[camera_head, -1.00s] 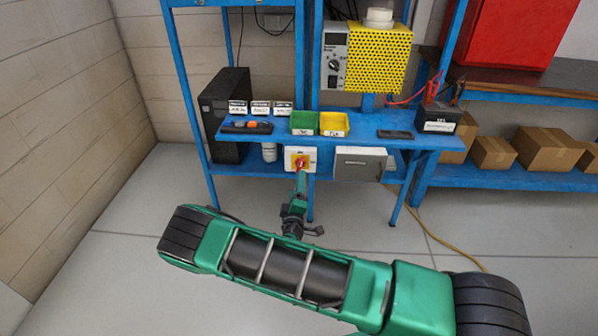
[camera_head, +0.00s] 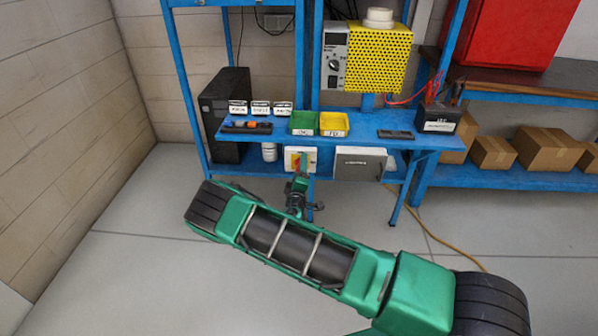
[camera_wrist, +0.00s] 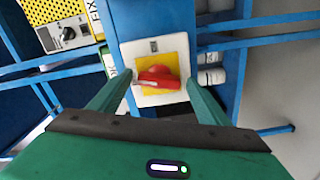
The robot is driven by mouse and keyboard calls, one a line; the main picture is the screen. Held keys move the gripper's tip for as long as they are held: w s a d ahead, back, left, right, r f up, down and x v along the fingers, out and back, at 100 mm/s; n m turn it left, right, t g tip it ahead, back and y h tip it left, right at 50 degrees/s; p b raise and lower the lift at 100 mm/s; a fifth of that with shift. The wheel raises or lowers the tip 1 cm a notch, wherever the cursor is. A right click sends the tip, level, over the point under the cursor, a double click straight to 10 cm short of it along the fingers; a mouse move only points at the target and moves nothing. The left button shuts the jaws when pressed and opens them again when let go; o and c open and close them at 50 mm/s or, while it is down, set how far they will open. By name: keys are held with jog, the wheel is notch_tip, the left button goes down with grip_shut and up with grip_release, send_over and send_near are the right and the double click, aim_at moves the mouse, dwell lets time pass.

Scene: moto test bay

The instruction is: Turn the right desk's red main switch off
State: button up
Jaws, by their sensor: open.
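The red switch knob (camera_wrist: 158,77) sits on a yellow plate in a white box below the desk's front edge. In the wrist view its grip bar lies roughly crosswise. In the head view the switch's yellow plate (camera_head: 291,160) shows partly, and my arm's end hides the knob. My gripper (camera_wrist: 158,84) is open, with one green finger at each side of the knob in the wrist view. I see no clear contact, and the exact gap is unclear. In the head view my gripper (camera_head: 303,162) is right in front of the switch box.
The blue desk (camera_head: 370,122) holds a green bin (camera_head: 304,123), a yellow bin (camera_head: 334,124) and a black battery (camera_head: 438,117). A grey box (camera_head: 360,163) hangs right of the switch. A black computer tower (camera_head: 224,115) stands left. The floor in front is clear.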

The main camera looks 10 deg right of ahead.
jog(key=c, duration=1.1)
jog(key=shift+o, duration=0.2)
jog(key=shift+f+n, duration=0.1)
jog(key=shift+n, duration=1.8)
jog(key=shift+s, duration=0.1)
jog(key=o, duration=1.1)
jog(key=shift+c, duration=0.2)
jog(key=v, duration=1)
jog(key=shift+s+a, duration=0.15)
jog(key=shift+s, duration=0.15)
